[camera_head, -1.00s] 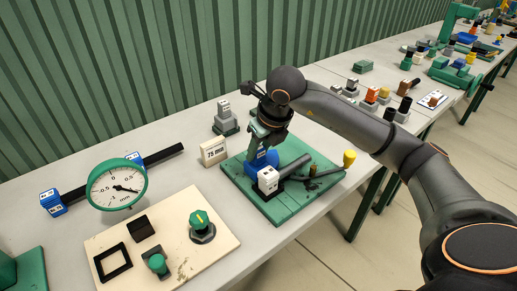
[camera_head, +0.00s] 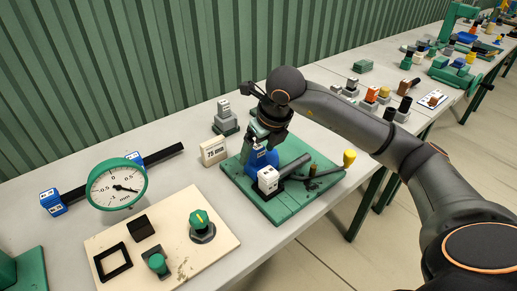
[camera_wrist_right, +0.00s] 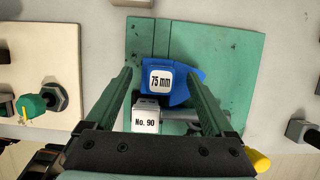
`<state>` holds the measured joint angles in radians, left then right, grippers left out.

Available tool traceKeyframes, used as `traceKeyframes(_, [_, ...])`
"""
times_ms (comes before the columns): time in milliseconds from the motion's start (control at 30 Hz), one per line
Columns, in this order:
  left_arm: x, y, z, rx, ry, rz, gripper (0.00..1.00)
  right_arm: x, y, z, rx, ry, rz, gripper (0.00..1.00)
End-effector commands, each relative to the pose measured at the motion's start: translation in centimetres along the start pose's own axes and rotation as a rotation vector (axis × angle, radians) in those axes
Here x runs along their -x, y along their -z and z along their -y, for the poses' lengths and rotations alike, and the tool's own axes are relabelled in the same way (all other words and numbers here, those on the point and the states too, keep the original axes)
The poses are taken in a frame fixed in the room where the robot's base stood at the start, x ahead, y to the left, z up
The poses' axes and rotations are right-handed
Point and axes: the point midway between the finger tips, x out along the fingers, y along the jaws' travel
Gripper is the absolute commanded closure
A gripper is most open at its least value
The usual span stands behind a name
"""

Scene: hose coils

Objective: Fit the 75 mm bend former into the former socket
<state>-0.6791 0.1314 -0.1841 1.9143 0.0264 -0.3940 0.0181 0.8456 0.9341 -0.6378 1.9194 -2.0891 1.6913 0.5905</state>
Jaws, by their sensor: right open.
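The blue 75 mm bend former (camera_head: 262,159) stands on the green board (camera_head: 285,204), behind the white block (camera_head: 268,179). In the right wrist view the former (camera_wrist_right: 181,96) shows its white "75 mm" label from above, and the block (camera_wrist_right: 146,118) reads "No. 90". My right gripper (camera_head: 264,139) is above the former. In the wrist view its open fingers (camera_wrist_right: 158,75) lie on either side of the former, with gaps between. The socket under the former is hidden, so I cannot tell how fully it is seated. My left gripper is not in view.
A "75 mm" card (camera_head: 213,152) and a grey piece on a stand (camera_head: 225,121) are behind the board. A green dial gauge (camera_head: 117,185) and a cream panel with knobs (camera_head: 185,258) are at left. A grey bar and yellow-ended handle (camera_head: 348,158) lie on the board's right.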

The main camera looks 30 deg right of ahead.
Motion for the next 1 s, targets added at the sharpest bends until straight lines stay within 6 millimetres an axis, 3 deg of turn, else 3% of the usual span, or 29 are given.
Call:
traceKeyframes(467, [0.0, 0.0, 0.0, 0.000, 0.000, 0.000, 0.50, 0.1, -0.1, 0.0, 0.000, 0.000, 0.002, 0.12])
traceKeyframes(1000, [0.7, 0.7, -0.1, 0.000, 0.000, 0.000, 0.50, 1.7, -0.1, 0.0, -0.001, 0.001, 0.003, 0.12])
